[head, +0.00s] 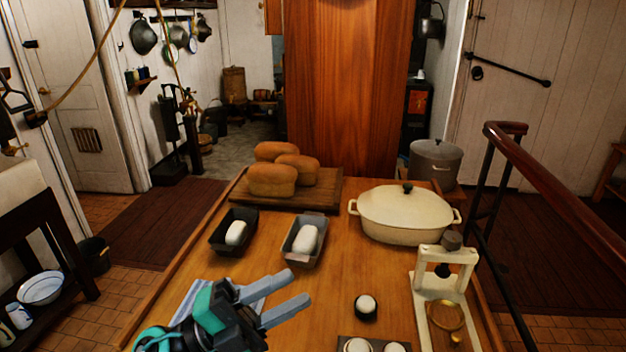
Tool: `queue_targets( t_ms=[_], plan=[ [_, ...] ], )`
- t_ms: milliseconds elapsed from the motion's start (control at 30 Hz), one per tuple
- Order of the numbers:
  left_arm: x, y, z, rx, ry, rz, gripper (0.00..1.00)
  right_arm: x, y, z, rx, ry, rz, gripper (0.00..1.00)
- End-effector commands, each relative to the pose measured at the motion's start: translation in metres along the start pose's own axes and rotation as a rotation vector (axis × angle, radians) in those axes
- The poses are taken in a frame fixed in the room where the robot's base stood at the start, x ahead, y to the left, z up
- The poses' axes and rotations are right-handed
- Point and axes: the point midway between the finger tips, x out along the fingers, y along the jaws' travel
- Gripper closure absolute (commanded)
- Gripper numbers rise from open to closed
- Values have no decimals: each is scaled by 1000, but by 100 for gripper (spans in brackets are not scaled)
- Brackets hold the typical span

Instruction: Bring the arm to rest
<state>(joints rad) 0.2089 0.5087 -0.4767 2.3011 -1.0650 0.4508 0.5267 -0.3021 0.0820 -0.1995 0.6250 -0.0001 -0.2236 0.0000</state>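My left gripper (298,287) is in the lower middle of the head view, over the near left part of the wooden table (350,275). Its two grey fingers point right and are apart, with nothing seen between them. A pale striped cloth (186,300) shows partly behind the gripper. My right gripper is not in view.
Several loaves lie on a board (318,193) behind. A lidded cream pot (408,216), a cream stand (429,297) and a small dark cup (366,314) are to the right.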

Motion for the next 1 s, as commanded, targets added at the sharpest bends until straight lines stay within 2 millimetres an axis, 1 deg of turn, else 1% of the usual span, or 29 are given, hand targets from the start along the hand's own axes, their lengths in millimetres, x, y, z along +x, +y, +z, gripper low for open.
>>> queue_targets(
  t_ms=[33,100,167,200,267,300,367,400,467,500,533,633,733,800,867,900,1000],
  plan=[
    [-5,-8,10,-46,-84,-79,65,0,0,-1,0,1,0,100],
    [-16,-18,27,-106,-210,-179,65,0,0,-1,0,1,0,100],
    [-30,-22,43,-161,-326,-254,65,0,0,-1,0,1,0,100],
    [-40,-23,54,-197,-406,-297,65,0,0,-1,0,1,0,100],
    [-58,-21,69,-257,-528,-355,65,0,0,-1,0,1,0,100],
    [-72,-18,79,-297,-613,-388,65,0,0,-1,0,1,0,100],
    [-94,-10,91,-361,-742,-426,65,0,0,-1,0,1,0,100],
    [-110,-2,99,-403,-830,-446,65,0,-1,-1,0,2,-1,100],
    [-135,13,107,-471,-962,-466,65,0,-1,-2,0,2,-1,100],
    [-152,24,110,-518,-1050,-474,65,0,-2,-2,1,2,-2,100],
    [-165,34,111,-553,-1118,-475,65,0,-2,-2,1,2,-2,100],
    [-207,69,108,-678,-1337,-459,65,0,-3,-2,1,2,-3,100],
    [-248,109,93,-810,-1550,-407,65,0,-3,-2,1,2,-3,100],
    [-273,137,74,-905,-1690,-353,65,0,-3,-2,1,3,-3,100],
    [-290,158,57,-982,-1791,-299,65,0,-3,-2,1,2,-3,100],
    [-300,169,44,-1029,-1850,-263,65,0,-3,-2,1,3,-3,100],
    [-318,194,15,-1133,-1970,-171,65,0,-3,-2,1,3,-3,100]
  ],
)
